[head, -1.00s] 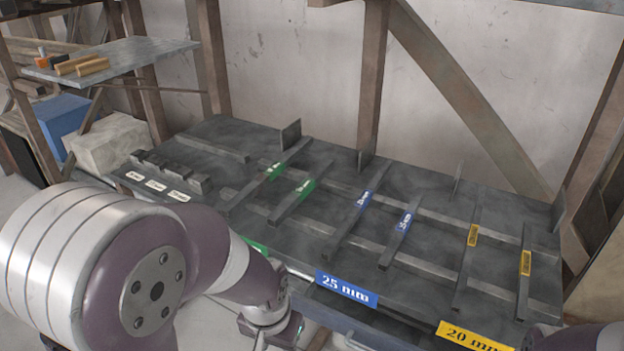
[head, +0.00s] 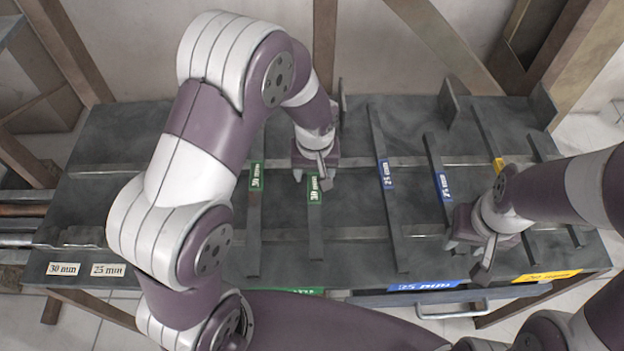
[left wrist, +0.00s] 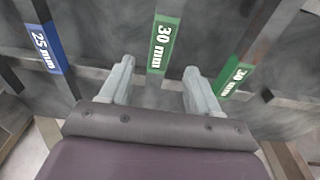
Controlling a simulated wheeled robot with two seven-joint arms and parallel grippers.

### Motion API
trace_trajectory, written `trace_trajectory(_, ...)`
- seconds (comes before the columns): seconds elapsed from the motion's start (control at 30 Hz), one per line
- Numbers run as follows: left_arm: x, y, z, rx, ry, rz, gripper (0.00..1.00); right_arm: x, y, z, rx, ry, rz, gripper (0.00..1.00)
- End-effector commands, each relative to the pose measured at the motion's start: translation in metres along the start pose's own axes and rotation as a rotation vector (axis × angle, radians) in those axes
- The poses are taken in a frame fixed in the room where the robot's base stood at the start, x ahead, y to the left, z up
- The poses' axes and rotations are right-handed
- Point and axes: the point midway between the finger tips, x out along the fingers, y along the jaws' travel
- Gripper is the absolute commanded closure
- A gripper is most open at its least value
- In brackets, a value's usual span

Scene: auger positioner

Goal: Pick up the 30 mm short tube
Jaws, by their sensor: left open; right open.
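The 30 mm short tube (head: 316,228) is a dark square bar with a green "30 mm" label, lying across the rack rails. In the head view it is the right one of two green-labelled tubes, and my gripper hides its far part. My left gripper (head: 312,178) is open and empty above it, near the label. In the left wrist view the short tube (left wrist: 164,45) runs between the two spread fingers (left wrist: 158,78); contact cannot be told. The longer 30 mm tube (head: 255,215) lies to the left. My right gripper (head: 468,258) is open and empty at the right.
Blue-labelled 25 mm tubes (head: 387,215) lie to the right, with yellow-labelled tubes (head: 490,140) beyond. Upright dark plates (head: 449,103) stand at the back of the table (head: 120,150). A drawer handle (head: 450,310) is at the front.

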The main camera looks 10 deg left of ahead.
Motion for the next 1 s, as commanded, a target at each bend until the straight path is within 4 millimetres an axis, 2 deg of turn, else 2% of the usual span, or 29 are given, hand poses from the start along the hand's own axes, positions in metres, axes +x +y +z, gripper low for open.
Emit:
trace_trajectory(0.27,0.037,-0.003,0.002,0.001,-0.003,-0.002,0.38,-0.016,0.0,-0.002,0.0,0.0,0.0,0.57)
trace_trajectory(0.4,0.064,-0.003,0.003,0.002,-0.001,-0.001,0.38,-0.02,0.0,-0.003,0.0,0.001,0.0,0.57)
trace_trajectory(0.5,0.072,-0.003,0.003,0.001,0.001,0.001,0.38,-0.02,0.0,-0.003,0.0,0.0,0.0,0.57)
trace_trajectory(0.67,0.073,-0.003,0.002,0.001,0.002,0.002,0.38,-0.019,0.0,-0.002,0.0,0.0,0.0,0.57)
trace_trajectory(0.7,0.073,-0.003,0.002,0.001,0.002,0.002,0.42,-0.019,0.0,-0.002,0.0,0.0,0.0,0.57)
trace_trajectory(0.87,0.072,-0.003,0.002,0.001,0.002,0.001,0.94,-0.019,0.0,-0.002,0.0,0.0,0.0,0.57)
trace_trajectory(0.9,0.072,-0.003,0.002,0.001,0.002,0.001,1.0,-0.019,0.0,-0.002,0.0,0.0,0.0,0.57)
trace_trajectory(1.0,0.072,-0.002,0.002,0.001,0.003,0.002,1.0,-0.02,0.0,-0.002,0.0,0.0,0.0,0.57)
